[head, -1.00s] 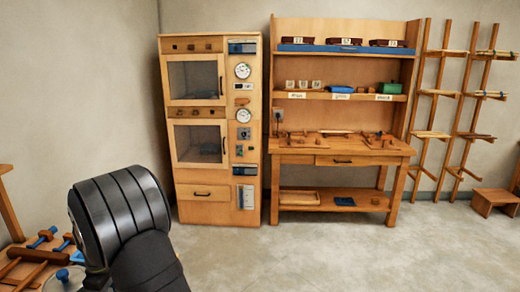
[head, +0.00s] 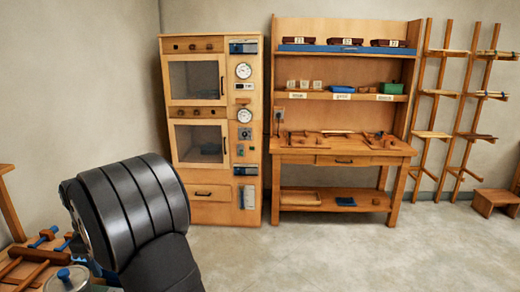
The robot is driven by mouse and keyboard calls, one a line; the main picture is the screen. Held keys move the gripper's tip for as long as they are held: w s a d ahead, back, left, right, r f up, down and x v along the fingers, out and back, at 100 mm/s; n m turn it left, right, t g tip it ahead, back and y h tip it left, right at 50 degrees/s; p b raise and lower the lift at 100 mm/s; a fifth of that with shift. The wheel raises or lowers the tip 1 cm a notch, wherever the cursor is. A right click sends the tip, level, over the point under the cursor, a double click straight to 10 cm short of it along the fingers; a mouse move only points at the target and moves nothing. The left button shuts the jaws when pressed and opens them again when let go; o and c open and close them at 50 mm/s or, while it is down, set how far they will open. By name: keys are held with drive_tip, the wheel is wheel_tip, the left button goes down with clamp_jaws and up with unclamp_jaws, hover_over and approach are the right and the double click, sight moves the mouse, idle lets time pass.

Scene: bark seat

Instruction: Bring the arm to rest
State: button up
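My arm shows in the head view as a thick black ribbed link (head: 132,208) at the lower left, rising from the bottom edge. Its upper end is bent toward the left. My gripper is out of the picture, so its fingers and anything in them are hidden. The arm link stands in front of part of a low wooden surface at the left and the floor before the cabinet.
A wooden cabinet with two glazed doors (head: 211,190) and a workbench with shelves (head: 345,160) stand along the back wall. A wooden rack (head: 436,92) and a stool (head: 494,201) are at right. Blue-handled tools (head: 44,237) lie at lower left. The floor (head: 360,250) is clear.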

wheel_tip(320, 180, up, 6)
wheel_tip(320, 180, down, 18)
drive_tip(key=shift+f, duration=0.1)
drive_tip(key=m, duration=0.4)
drive_tip(key=shift+r+m, duration=0.2)
drive_tip(key=shift+m, duration=0.2)
drive_tip(key=m, duration=0.5)
drive_tip(key=shift+m, duration=0.4)
wheel_tip(320, 180, up, 17)
drive_tip(key=n, duration=0.8)
drive_tip(key=shift+n, duration=0.3)
wheel_tip(320, 180, down, 17)
drive_tip(key=shift+f, duration=0.1)
